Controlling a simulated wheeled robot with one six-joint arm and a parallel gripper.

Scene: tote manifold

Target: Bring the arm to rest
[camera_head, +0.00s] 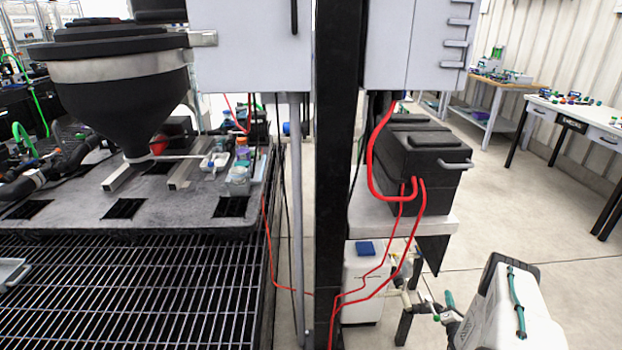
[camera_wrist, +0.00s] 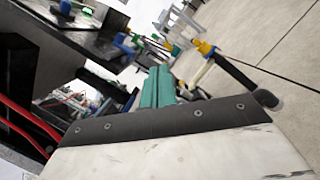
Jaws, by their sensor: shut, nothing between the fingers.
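My gripper (camera_wrist: 158,86) shows in the wrist view as two teal fingers side by side, beyond a dark strip with screws and a pale, scuffed surface. The fingers are shut with nothing between them. In the wrist view they point towards blurred benches and fittings, and I see no clear contact with anything. In the head view, a white body with a black edge and a teal strip stands at the lower right. I cannot tell from it how my whole arm is posed.
A black hopper (camera_head: 120,95) stands over a grey slab (camera_head: 75,205) and a metal grating (camera_head: 130,290) at left. A dark post (camera_head: 336,180) rises mid-view, with red cables (camera_head: 372,165) beside a black case (camera_head: 422,165). A white worktable (camera_head: 560,113) stands far right; open floor lies before it.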

